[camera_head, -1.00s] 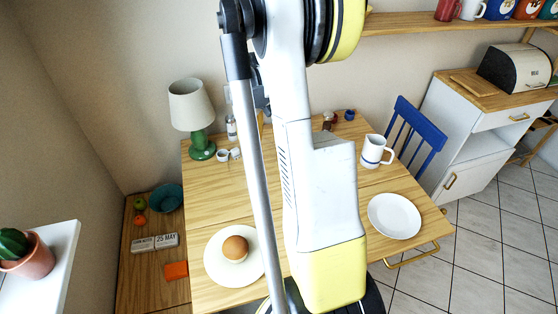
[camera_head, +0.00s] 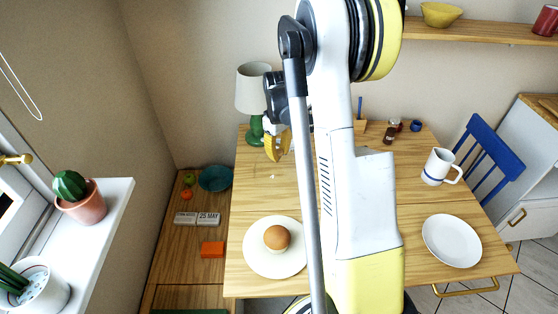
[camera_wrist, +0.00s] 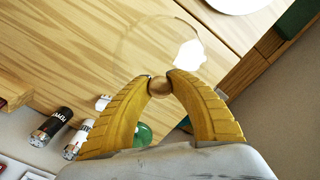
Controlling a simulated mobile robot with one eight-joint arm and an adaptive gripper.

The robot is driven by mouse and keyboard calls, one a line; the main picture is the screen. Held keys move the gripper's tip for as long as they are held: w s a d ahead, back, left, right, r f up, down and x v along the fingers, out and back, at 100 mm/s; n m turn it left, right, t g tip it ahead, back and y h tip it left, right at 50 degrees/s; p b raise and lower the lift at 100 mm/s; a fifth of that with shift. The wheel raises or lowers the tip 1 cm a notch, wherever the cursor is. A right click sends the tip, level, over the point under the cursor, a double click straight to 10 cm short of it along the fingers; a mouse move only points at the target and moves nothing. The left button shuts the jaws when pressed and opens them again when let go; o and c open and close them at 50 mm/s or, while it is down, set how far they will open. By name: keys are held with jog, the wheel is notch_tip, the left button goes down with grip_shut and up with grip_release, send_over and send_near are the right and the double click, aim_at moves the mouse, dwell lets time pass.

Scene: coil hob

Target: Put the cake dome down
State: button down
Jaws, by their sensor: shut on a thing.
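My gripper (camera_head: 279,147) shows in the head view in front of the lamp, above the back left of the wooden table. In the wrist view my gripper (camera_wrist: 160,84) is shut on the small round knob of the clear cake dome (camera_wrist: 158,45). The dome is see-through, with a faint rim and a bright reflection, and the table shows through it. In the head view the dome is too faint to make out well. A white plate (camera_head: 260,266) with a brown bun (camera_head: 277,238) stands at the table's front left.
The table (camera_head: 290,195) has bare wood between lamp and bun plate. A green lamp (camera_head: 254,90) and small jars (camera_head: 389,134) stand at its back. A mug (camera_head: 437,166) and an empty plate (camera_head: 452,241) are on the right. My arm hides the table's middle.

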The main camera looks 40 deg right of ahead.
jog(key=shift+f, duration=1.05)
jog(key=shift+f+b, duration=0.1)
jog(key=shift+b, duration=0.2)
jog(key=shift+f, duration=0.15)
jog(key=c, duration=1.3)
grip_release()
jog(key=shift+o, duration=0.2)
